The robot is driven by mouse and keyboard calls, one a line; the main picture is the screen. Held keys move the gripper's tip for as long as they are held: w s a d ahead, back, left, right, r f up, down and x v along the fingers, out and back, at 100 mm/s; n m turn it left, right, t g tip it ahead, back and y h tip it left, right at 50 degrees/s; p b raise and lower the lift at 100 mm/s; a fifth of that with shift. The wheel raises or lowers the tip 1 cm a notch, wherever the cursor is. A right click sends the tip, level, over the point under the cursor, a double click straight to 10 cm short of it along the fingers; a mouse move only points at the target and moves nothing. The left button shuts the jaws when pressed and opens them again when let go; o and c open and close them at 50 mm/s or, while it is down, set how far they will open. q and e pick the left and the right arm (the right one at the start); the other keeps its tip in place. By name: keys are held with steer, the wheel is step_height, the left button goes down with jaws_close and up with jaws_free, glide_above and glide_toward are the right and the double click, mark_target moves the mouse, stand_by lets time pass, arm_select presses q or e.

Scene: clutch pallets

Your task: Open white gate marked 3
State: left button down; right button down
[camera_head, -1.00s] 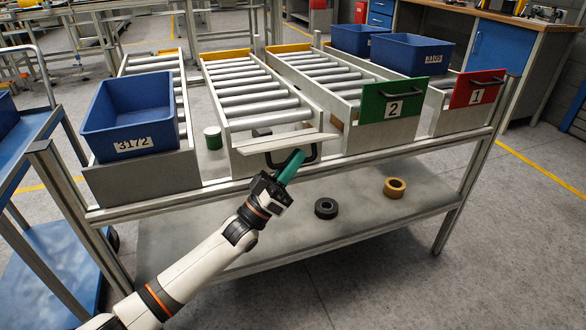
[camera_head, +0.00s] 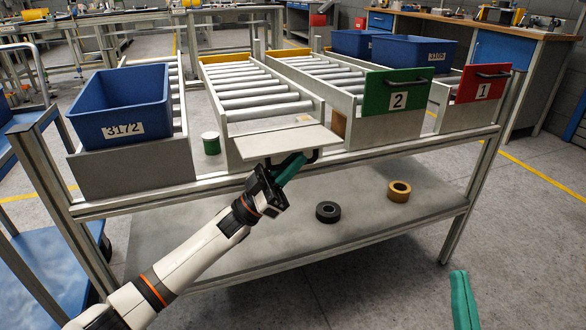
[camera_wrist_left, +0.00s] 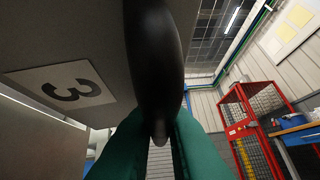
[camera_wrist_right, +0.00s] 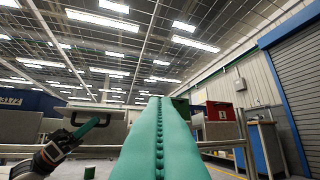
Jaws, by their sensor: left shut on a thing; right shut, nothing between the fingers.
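The white gate (camera_head: 285,140) is at the front end of the middle-left roller lane, tilted outward with its plain inner face showing in the head view. Its front face with the 3 label (camera_wrist_left: 62,83) shows in the left wrist view. My left gripper (camera_head: 293,166) is shut on the gate's black handle (camera_wrist_left: 154,65), below the gate's outer edge. The gate and left gripper also show at the left of the right wrist view. My right gripper (camera_head: 463,300) is shut and empty, low at the right, away from the rack.
Green gate 2 (camera_head: 394,95) and red gate 1 (camera_head: 483,84) stand upright to the right. Blue bin 3172 (camera_head: 122,105) sits on the left lane. A green can (camera_head: 211,143) stands beside the gate. Black tape (camera_head: 327,211) and tan tape (camera_head: 399,191) lie on the lower shelf.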

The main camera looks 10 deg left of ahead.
arm_select(q)
steer(key=shift+w+a+f+m+g, duration=0.1)
steer(key=shift+f+m+g, duration=0.1)
steer(key=shift+m+g, duration=0.25)
arm_select(e)
steer(key=shift+s+d+r+t+y, duration=0.1)
steer(key=shift+s+r+t+y, duration=0.4)
steer(key=shift+s+r+t, duration=0.55)
steer(key=shift+w, duration=0.1)
